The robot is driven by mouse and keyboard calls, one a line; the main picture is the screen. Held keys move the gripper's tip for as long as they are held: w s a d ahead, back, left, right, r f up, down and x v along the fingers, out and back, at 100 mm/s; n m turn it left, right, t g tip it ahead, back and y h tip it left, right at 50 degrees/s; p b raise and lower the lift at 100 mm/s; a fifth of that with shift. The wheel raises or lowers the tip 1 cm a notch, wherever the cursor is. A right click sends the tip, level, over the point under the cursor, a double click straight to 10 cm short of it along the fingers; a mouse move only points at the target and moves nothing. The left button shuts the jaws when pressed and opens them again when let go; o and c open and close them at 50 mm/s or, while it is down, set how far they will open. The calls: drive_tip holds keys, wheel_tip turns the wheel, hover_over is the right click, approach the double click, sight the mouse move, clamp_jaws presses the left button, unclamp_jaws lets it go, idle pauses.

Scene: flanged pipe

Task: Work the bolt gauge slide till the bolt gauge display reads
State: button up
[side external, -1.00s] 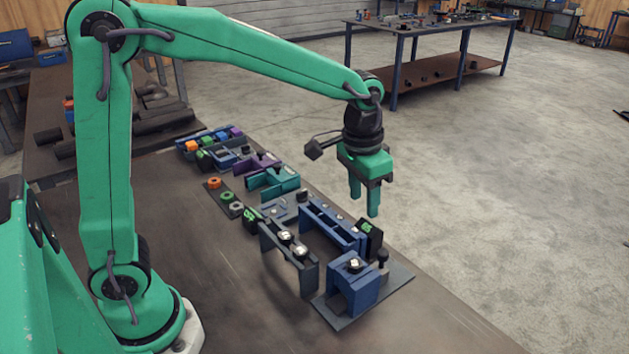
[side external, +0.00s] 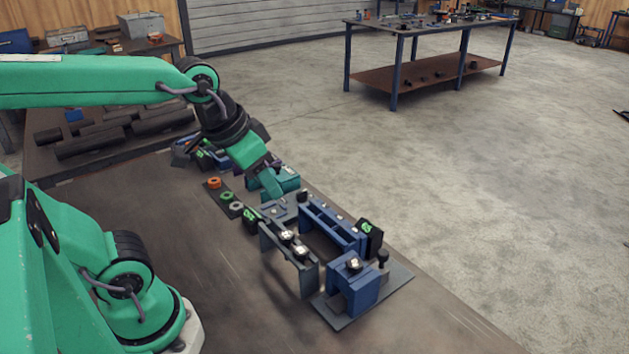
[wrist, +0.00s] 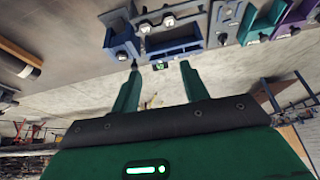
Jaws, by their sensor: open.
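I cannot tell for sure which fixture is the bolt gauge. A long blue frame (side external: 325,224) has a dark block with a green-lit face (side external: 369,234) at its near end; the reading is too small to read. The frame also shows in the wrist view (wrist: 173,46), with a small green-lit face (wrist: 160,66) seen between my fingers. Another green-lit display (side external: 250,216) is at the end of a grey bracket (side external: 275,246) with silver bolts. My gripper (wrist: 160,74) is open and empty. In the side view it is tilted, near a teal bracket (side external: 286,180).
A blue block (side external: 352,285) stands on a grey plate (side external: 395,280) beside a black knob (side external: 383,259). Orange, green and grey rings (side external: 225,197) lie on a dark strip. Dark pipes (side external: 90,143) lie at the back left. The bench front is clear.

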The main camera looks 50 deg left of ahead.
drive_tip(key=shift+s+a+f+t, duration=0.2)
drive_tip(key=shift+s+a, duration=0.05)
drive_tip(key=shift+s, duration=0.45)
drive_tip(key=shift+s+a+f+t, duration=0.2)
drive_tip(key=shift+s, duration=0.5)
